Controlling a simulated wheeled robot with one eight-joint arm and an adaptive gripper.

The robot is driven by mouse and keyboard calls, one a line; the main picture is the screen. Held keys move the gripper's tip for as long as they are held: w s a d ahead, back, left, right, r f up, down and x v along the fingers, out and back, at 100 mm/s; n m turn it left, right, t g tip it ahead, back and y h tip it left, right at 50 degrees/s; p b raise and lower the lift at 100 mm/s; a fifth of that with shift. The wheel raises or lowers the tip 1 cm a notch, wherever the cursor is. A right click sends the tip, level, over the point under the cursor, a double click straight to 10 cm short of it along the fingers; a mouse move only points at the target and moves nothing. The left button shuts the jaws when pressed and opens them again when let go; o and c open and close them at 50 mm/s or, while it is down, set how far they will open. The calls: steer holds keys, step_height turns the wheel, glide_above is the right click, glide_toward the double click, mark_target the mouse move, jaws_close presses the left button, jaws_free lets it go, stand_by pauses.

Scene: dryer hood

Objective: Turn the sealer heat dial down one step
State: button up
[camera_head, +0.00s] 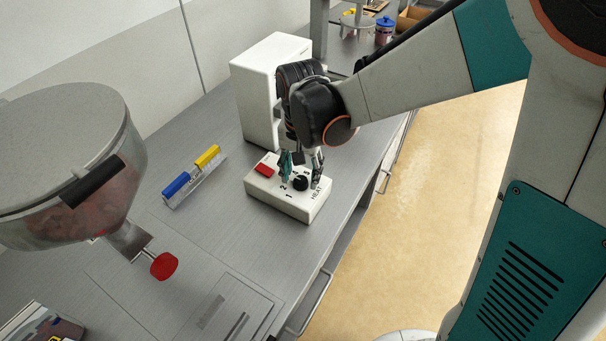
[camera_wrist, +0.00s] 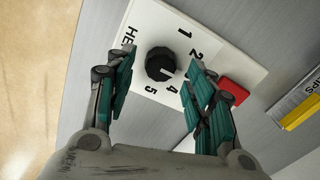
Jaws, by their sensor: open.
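The sealer's white control box (camera_head: 283,203) sits on the grey bench and carries a black round heat dial (camera_head: 300,184) marked HEAT. In the wrist view the dial (camera_wrist: 159,64) has a white pointer mark toward the lower right, on the side of the 4. The printed 1, 2, 4 and 5 show; the 3 is not visible, with a finger covering that area. I cannot tell the exact setting. My gripper (camera_head: 301,178) points down over the box. Its teal fingers (camera_wrist: 163,62) are open on either side of the dial, with visible gaps.
A red button (camera_wrist: 233,91) sits on the box beside one finger. A tall white housing (camera_head: 262,90) stands behind. A holder with blue and yellow blocks (camera_head: 194,176) and a large hopper (camera_head: 65,150) are at left. The bench's front edge is close on the right.

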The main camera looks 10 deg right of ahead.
steer(key=shift+f+b, duration=0.3)
steer(key=shift+f, duration=0.4)
steer(key=c, duration=1.1)
steer(key=shift+o, duration=0.2)
steer(key=shift+n, duration=0.4)
steer(key=n, duration=0.3)
steer(key=shift+n, duration=0.3)
steer(key=shift+a+n, duration=0.1)
steer(key=shift+n, duration=1.6)
